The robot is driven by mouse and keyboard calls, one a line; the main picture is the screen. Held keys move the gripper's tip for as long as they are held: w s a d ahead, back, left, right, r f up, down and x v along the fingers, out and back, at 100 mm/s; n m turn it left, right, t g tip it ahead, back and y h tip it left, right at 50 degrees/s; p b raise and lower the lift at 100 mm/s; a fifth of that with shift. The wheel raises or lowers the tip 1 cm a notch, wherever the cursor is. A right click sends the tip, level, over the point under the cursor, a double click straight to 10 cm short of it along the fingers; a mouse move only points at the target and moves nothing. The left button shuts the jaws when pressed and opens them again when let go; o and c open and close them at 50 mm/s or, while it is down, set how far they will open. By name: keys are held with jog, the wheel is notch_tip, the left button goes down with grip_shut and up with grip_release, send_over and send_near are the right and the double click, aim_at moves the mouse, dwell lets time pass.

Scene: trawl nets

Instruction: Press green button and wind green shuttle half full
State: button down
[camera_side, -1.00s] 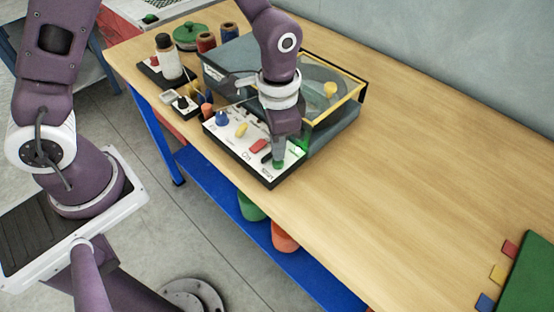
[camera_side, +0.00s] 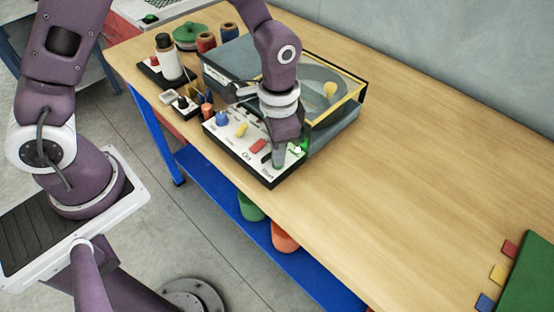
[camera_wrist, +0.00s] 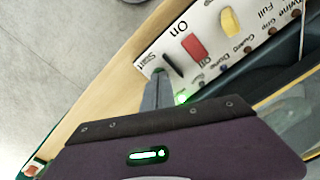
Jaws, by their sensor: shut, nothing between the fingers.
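The control panel (camera_side: 234,148) lies on the table in front of the winding machine. My gripper (camera_side: 279,160) is shut and empty, pointing down at the panel's near right end, by the "Start" label. Its fingertips cover the spot where the green button sits, and they seem to touch it. I cannot make out a green shuttle for certain.
The panel also carries a red switch (camera_side: 257,146), a yellow knob (camera_side: 241,130) and a blue knob (camera_side: 222,118). The machine's yellow-framed clear cover (camera_side: 345,107) stands close behind my gripper. Spools (camera_side: 206,42) stand farther back. The table's right side is mostly clear.

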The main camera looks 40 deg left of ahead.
jog(key=shift+f, duration=0.15)
notch_tip(320, 180, up, 7)
jog(key=shift+f, duration=0.15)
jog(key=shift+r, duration=0.7)
